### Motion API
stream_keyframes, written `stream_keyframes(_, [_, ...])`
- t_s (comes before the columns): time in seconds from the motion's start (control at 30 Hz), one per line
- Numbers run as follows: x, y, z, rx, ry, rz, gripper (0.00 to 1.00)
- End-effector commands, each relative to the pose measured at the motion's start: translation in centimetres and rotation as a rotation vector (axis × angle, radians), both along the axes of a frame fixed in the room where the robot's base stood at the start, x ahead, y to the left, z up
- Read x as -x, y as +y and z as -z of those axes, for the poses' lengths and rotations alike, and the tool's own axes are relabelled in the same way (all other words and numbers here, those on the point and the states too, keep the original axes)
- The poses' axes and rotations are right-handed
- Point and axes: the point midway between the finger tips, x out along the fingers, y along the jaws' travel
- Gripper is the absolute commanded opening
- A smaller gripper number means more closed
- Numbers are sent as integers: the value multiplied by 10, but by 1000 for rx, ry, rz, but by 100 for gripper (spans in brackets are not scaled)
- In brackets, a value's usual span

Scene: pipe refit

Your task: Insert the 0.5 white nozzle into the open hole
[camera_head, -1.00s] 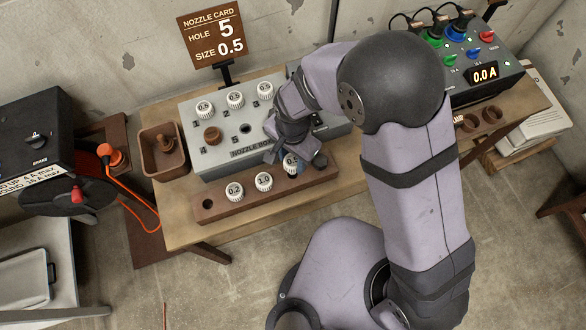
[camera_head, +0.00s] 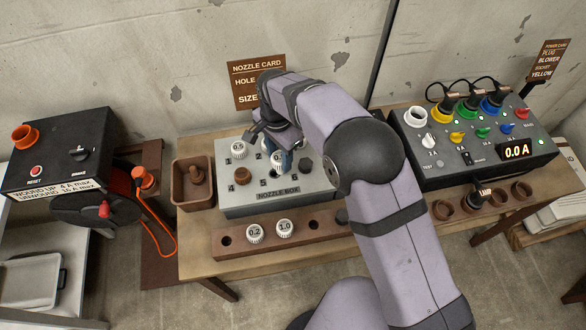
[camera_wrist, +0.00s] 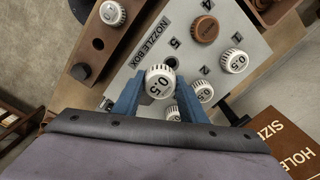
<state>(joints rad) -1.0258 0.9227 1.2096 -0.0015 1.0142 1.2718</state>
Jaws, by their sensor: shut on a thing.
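My gripper (camera_wrist: 158,102) has its blue fingers shut on the white 0.5 nozzle (camera_wrist: 160,80). In the head view the gripper (camera_head: 280,162) is over the grey nozzle box (camera_head: 232,200), and the held nozzle (camera_head: 277,159) shows at its fingers. In the wrist view the open hole (camera_wrist: 172,62) by label 5 shows just beyond the nozzle, partly covered by it. The nozzle appears above the box face; the exact gap cannot be told. The nozzle card (camera_head: 258,68) behind the box is partly hidden by my arm.
White nozzles sit on the box, one (camera_wrist: 234,61) at hole 1. A brown plug (camera_head: 243,176) fills hole 4. The wooden rail (camera_head: 320,222) in front holds the 0.2 (camera_head: 254,234) and 1.0 (camera_head: 285,228) nozzles. A brown bin (camera_head: 193,205) stands left; a power panel stands right.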

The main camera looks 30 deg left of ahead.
Motion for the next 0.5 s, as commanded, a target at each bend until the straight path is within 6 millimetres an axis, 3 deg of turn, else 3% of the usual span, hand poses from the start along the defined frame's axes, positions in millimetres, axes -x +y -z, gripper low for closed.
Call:
stream_keyframes(0.23, [-2,21,-10,0,0,12,11])
stream_keyframes(0.5, [-2,25,-11,2,0,15,11])
